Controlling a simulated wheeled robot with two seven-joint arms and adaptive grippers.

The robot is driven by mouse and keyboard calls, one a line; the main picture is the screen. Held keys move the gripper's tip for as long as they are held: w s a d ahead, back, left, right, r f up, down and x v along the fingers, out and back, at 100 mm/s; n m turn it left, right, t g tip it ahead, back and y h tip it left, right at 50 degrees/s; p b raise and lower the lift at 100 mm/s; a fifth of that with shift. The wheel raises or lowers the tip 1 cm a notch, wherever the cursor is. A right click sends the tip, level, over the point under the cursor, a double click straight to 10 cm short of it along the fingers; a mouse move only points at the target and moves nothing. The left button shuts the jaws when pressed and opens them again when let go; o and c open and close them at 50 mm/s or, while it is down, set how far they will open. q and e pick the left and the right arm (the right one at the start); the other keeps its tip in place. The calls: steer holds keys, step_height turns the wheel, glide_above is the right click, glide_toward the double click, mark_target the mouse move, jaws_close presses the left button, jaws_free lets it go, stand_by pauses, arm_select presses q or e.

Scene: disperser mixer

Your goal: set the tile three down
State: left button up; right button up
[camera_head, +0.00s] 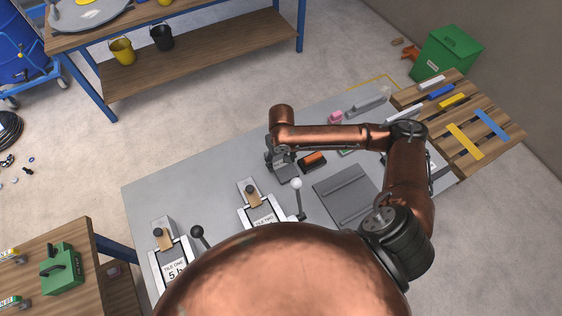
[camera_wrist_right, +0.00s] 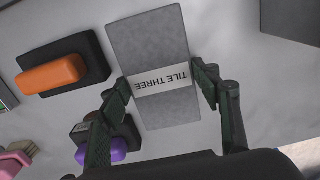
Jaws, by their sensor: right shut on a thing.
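Tile three (camera_wrist_right: 152,47) is a grey rectangular slab with a white label band reading "TILE THREE", upside down in the right wrist view. My right gripper (camera_wrist_right: 163,82) has one finger on each long side of it, at the label, and is shut on it. In the head view the right gripper (camera_head: 281,163) is over the grey table, and the tile (camera_head: 288,173) shows in part under it. I cannot tell whether the tile touches the table. My left gripper is in neither view.
Label-bearing fixtures for tile one (camera_head: 173,262) and tile two (camera_head: 262,212) stand left of the gripper, with levers beside them. An orange block on a black base (camera_head: 313,160) lies close right. The table's left part (camera_head: 190,190) is clear.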

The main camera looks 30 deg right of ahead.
steer(key=o, duration=1.3)
steer(key=shift+f, duration=0.15)
steer(key=o, duration=0.3)
steer(key=shift+o, duration=0.2)
